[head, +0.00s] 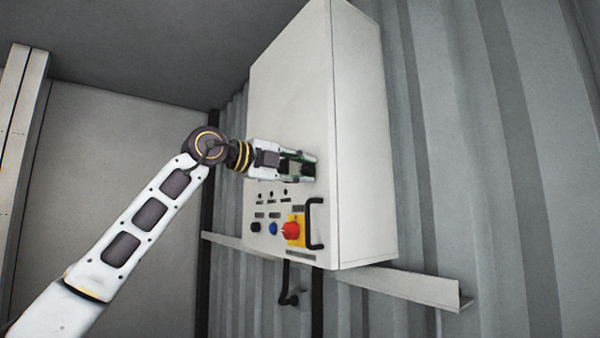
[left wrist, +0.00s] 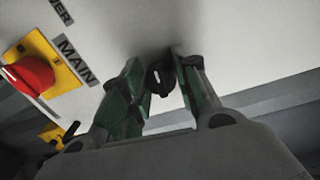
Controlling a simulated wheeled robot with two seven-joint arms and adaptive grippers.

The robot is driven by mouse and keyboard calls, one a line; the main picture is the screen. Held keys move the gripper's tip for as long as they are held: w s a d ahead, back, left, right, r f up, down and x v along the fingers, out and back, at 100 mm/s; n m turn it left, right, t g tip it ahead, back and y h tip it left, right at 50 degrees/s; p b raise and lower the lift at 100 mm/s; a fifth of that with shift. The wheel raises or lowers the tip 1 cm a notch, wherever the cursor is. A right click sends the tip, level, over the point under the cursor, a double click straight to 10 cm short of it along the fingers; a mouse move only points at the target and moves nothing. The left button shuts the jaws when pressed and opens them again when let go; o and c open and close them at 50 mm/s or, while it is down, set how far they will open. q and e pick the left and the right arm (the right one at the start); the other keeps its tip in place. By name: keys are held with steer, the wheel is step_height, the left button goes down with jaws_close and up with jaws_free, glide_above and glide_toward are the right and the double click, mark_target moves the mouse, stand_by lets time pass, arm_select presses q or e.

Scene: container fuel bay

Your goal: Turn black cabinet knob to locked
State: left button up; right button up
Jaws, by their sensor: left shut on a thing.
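A light grey cabinet (head: 292,85) hangs on the corrugated wall. My left gripper (head: 303,168) is at its front face, above the row of small indicators. In the left wrist view, the black knob (left wrist: 160,80) sits between the two green-padded fingers of my left gripper (left wrist: 158,85), which is shut on it. In the head view the fingers hide most of the knob, and I cannot tell which way it is turned. My right gripper is in neither view.
Below the gripper are a red knob (head: 290,230) on a yellow plate, a blue button (head: 273,229), a black button (head: 255,227) and a black handle (head: 315,223). A metal rail (head: 400,286) runs under the cabinet.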

arm_select(q)
steer(key=shift+r+n, duration=0.1)
steer(key=shift+n, duration=0.5)
steer(key=o, duration=1)
steer(key=shift+s, duration=0.1)
steer(key=shift+a, duration=0.15)
steer(key=v, duration=1.1)
steer(key=shift+s+a, duration=0.25)
steer(key=shift+a, duration=0.05)
steer(key=shift+w, duration=0.15)
